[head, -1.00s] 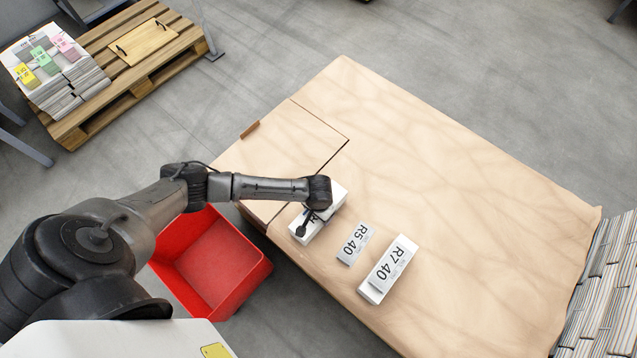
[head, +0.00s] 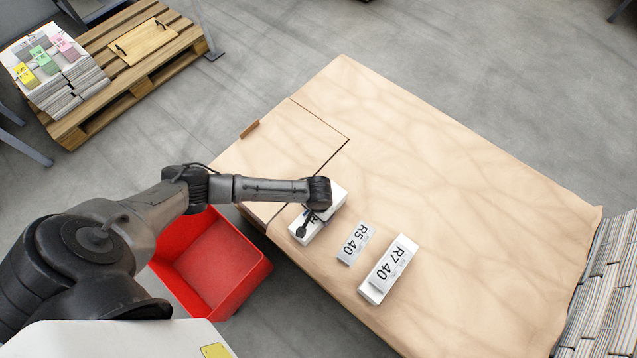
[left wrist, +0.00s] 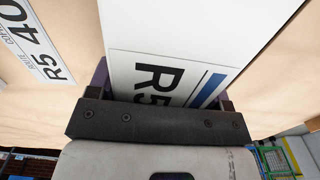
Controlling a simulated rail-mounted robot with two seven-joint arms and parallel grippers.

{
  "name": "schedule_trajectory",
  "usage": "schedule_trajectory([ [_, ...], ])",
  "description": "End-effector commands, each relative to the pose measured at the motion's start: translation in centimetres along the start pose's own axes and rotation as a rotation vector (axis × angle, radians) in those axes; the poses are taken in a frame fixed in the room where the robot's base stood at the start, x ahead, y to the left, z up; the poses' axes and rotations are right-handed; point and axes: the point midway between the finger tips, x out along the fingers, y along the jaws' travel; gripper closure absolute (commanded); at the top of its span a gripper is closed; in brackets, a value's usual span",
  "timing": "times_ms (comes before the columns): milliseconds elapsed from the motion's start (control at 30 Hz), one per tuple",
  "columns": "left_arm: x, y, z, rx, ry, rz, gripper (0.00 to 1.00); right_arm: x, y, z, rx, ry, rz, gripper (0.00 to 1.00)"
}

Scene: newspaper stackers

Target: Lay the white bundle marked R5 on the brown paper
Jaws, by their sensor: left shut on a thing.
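The white bundle marked R5 (head: 335,199) is under my left gripper (head: 310,222) near the front left part of the brown paper (head: 430,170). In the left wrist view the bundle (left wrist: 190,28) lies between the two fingers, its R5 label and blue stripe facing the camera. The left gripper (left wrist: 165,100) is shut on it. My arm hides part of the bundle in the head view, and I cannot tell whether its underside touches the paper. A flat R5 40 card (head: 355,243) lies on the paper to the right. My right gripper is not in view.
A white bundle with an R7 40 label (head: 389,269) lies right of the R5 card. A red bin (head: 252,287) stands beside the front left edge. A wooden pallet (head: 135,76) with paper stacks is at upper left. The paper's middle and back are clear.

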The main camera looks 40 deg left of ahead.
Motion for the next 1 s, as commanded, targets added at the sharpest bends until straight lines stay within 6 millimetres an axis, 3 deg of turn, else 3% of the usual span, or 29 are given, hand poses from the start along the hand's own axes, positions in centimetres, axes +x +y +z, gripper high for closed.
schedule_trajectory([
  [67,0.0,0.1,-0.1,0.0,0.003,0.002,0.88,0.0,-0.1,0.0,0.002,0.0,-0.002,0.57],
  [100,0.0,0.1,-0.1,0.0,0.003,0.002,0.26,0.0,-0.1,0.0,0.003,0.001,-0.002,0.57],
  [300,0.0,0.0,-0.1,0.0,0.002,0.001,0.07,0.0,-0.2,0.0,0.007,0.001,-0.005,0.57],
  [400,0.1,0.0,-0.1,0.0,0.001,0.001,0.0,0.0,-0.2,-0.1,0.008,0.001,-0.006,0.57],
  [667,-0.2,0.0,0.1,0.0,-0.002,-0.001,0.0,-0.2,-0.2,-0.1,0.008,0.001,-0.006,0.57],
  [767,-1.3,0.0,0.0,0.0,0.0,0.0,0.0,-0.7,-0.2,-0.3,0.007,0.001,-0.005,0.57],
  [1000,-6.1,0.0,0.0,0.0,0.001,0.001,0.0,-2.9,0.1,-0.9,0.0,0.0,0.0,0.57],
])
